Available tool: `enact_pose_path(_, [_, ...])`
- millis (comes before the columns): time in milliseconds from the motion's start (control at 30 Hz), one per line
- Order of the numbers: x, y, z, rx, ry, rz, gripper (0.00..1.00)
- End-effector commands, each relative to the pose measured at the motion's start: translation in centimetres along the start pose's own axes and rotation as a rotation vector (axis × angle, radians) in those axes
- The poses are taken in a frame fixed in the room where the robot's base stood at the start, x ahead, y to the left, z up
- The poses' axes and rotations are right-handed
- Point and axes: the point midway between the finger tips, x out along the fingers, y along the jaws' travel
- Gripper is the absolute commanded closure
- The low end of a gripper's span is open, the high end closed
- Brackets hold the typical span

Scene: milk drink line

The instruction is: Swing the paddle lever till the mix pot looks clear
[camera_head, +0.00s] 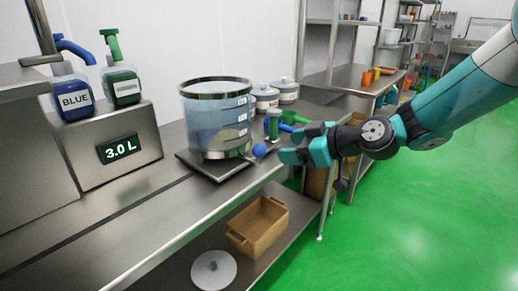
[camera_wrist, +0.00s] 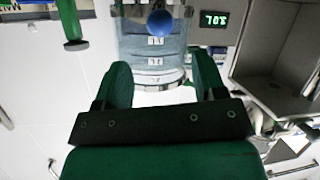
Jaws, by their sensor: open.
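The mix pot (camera_head: 212,118) is a clear graduated cylinder with a metal rim and base, standing on a dark plate on the steel counter. Its liquid is bluish, with a tan patch low on the right side. The paddle lever's blue ball knob (camera_head: 259,150) sits at the pot's lower right; the lever itself is mostly hidden. My gripper (camera_head: 288,157) is just right of the knob, open and apart from it. In the wrist view, upside down, the pot (camera_wrist: 152,50) and the knob (camera_wrist: 160,23) show beyond my spread, empty fingers (camera_wrist: 163,77).
A display box (camera_head: 121,148) reads 3.0 L; blue (camera_head: 74,98) and green (camera_head: 123,85) pump bottles stand on the steel units at left. A tan crate (camera_head: 258,225) is on the lower shelf.

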Motion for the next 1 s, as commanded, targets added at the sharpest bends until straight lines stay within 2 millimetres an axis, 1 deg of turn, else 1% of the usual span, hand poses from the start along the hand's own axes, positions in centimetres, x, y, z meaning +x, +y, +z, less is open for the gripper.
enact_pose_path(33, [1.3,-0.2,-0.1,-0.001,-0.001,-0.005,0.36])
enact_pose_path(200, [5.1,-0.1,-0.1,-0.001,-0.001,-0.004,0.36])
enact_pose_path(300, [7.0,-0.1,-0.1,-0.001,0.0,-0.003,0.36])
enact_pose_path(433, [8.8,-0.1,0.0,0.0,-0.001,-0.003,0.36])
enact_pose_path(600, [9.9,-0.1,0.0,0.0,-0.001,-0.001,0.36])
enact_pose_path(867, [10.0,-0.1,0.0,0.001,-0.002,0.0,0.36])
enact_pose_path(900, [10.0,-0.1,0.0,0.001,-0.002,0.0,0.38])
enact_pose_path(967, [10.0,0.0,0.0,0.001,-0.002,0.0,0.52])
enact_pose_path(1000, [10.0,0.0,0.0,0.001,-0.002,0.0,0.61])
